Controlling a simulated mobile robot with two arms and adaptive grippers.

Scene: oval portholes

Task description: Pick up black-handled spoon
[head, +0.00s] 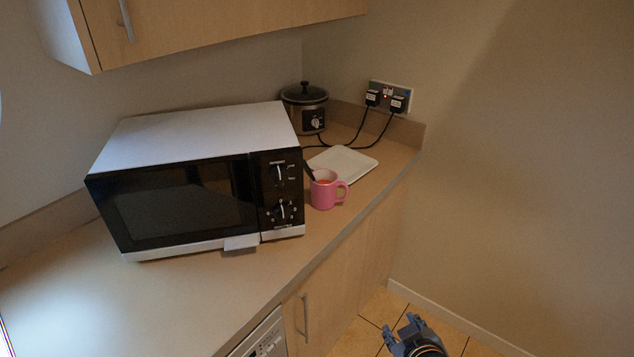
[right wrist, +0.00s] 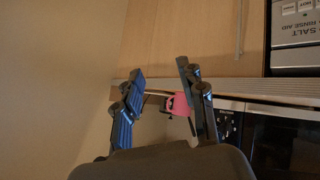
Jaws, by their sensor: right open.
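The black-handled spoon (head: 309,171) stands tilted in a pink mug (head: 325,192), its dark handle leaning up and left over the rim toward the microwave. The spoon's lower part is hidden inside the mug. The mug stands on the counter near its front edge, its handle to the right. My right gripper (head: 402,328) is open and empty, low in front of the counter and well apart from the mug. In the right wrist view the pink mug (right wrist: 179,104) shows small and distant between the open fingers (right wrist: 160,72). My left gripper is not in view.
A microwave (head: 190,190) stands just left of the mug. A white tray (head: 343,165) lies behind the mug, with a slow cooker (head: 305,108) and plugged cables further back. The wall is on the right. The counter (head: 130,305) in front of the microwave is clear.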

